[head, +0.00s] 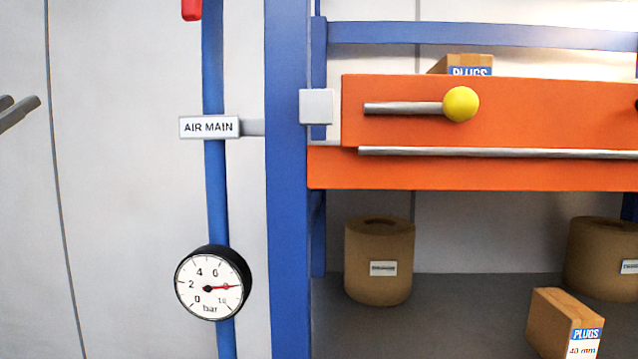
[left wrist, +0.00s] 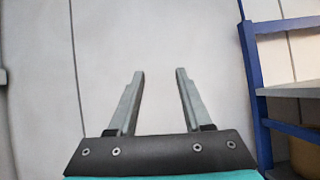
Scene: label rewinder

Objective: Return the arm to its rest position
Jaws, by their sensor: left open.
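My left gripper (head: 18,112) shows only as grey fingertips at the left edge of the head view. In the left wrist view the left gripper (left wrist: 160,78) is open, with its two grey fingers apart and nothing between them. It faces a pale wall (left wrist: 170,35). My right gripper is in neither view.
A blue air pipe (head: 214,190) with an AIR MAIN label (head: 209,127) and a pressure gauge (head: 213,284) stands right of the left gripper. Beyond it are a blue frame post (head: 288,200), an orange panel (head: 560,105) with a yellow-knobbed lever (head: 460,104), brown rolls (head: 379,262) and a PLUGS box (head: 562,325).

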